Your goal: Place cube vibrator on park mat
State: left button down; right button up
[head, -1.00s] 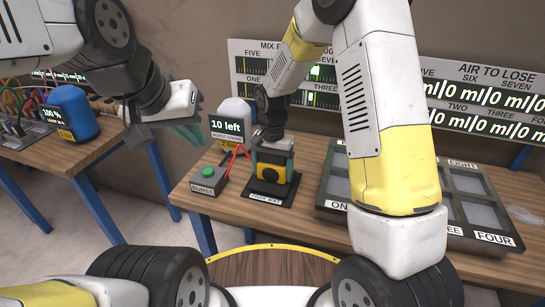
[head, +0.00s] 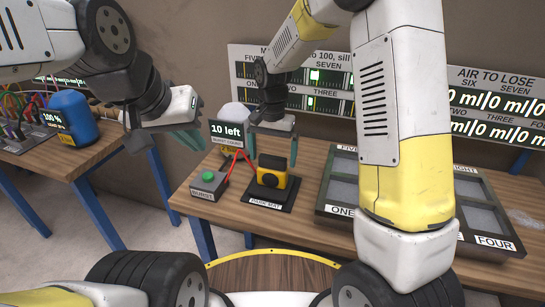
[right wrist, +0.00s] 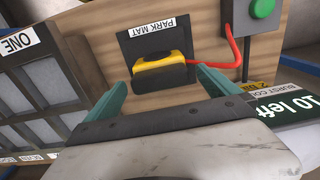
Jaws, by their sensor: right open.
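The cube vibrator (head: 272,179), a yellow block with a black face, sits on the black park mat (head: 288,194). In the right wrist view the cube vibrator (right wrist: 163,66) rests on the mat (right wrist: 128,45) near the edge away from the "PARK MAT" label. My right gripper (head: 273,152) is open and empty just above the cube vibrator. Its two teal fingers (right wrist: 164,82) are apart on either side of the block and clear of it. My left gripper (head: 193,138) hangs in the air to the left; its finger gap is hard to see.
A box with a green button (head: 208,180) stands left of the mat with a red cable. A "10 left" display (head: 228,131) stands behind it. A compartmented tray (head: 340,190) lies to the right. A blue cylinder (head: 72,118) stands on the left table.

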notch_tip(320, 180, up, 5)
jog(key=shift+s+d+f, duration=0.1)
jog(key=shift+f, duration=0.1)
jog(key=s+d+r+n+t, duration=0.1)
jog(key=s+d+r+t, duration=0.1)
jog(key=s+d+r, duration=0.2)
jog(key=s+d+r+n+t+y, duration=0.1)
jog(key=s+d+r+t, duration=0.1)
jog(key=s+d+r, duration=0.3)
jog(key=s+d+r+n+t+y, duration=0.1)
jog(key=s+d+r, duration=0.3)
jog(key=s, duration=0.7)
jog(key=shift+s+d+r+n+t, duration=0.25)
jog(key=shift+d+r+n+t, duration=0.1)
jog(key=shift+n+t, duration=0.25)
